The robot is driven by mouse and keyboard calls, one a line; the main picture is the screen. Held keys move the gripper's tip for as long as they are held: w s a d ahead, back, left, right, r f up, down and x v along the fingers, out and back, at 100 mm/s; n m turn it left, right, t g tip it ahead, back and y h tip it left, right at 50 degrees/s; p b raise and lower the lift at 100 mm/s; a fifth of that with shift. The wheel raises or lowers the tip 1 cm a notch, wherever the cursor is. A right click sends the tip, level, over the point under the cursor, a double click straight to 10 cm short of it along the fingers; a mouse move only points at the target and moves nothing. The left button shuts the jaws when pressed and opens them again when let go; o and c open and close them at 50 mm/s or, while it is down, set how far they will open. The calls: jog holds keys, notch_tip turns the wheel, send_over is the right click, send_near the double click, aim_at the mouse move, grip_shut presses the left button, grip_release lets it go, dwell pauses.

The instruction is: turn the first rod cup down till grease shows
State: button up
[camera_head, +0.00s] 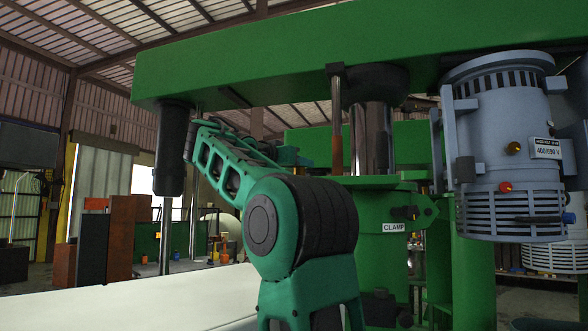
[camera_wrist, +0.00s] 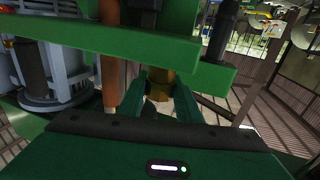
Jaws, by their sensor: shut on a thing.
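In the wrist view my gripper (camera_wrist: 161,90) has its two dark green fingers on either side of a small brass-coloured cup (camera_wrist: 159,77) under a green beam. The gripper is shut on this cup. The cup's lower part is partly hidden between the fingers, and I cannot make out any grease at it. In the head view my green arm reaches up toward the machine's underside. There the gripper and the cup are hidden or too dark to tell.
A copper-coloured rod (camera_wrist: 110,75) stands close left of the fingers; a similar rod (camera_head: 337,130) shows in the head view beside a chrome column (camera_head: 371,135). The green overhead beam (camera_head: 300,55) spans above. A grey motor (camera_head: 505,130) hangs at right. A CLAMP-labelled green housing (camera_head: 385,215) stands behind my arm.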

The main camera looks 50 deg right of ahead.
jog(key=shift+w+a+r, duration=0.1)
jog(key=shift+w, duration=0.15)
jog(key=o, duration=1)
jog(key=shift+o, duration=0.2)
jog(key=shift+s, duration=0.1)
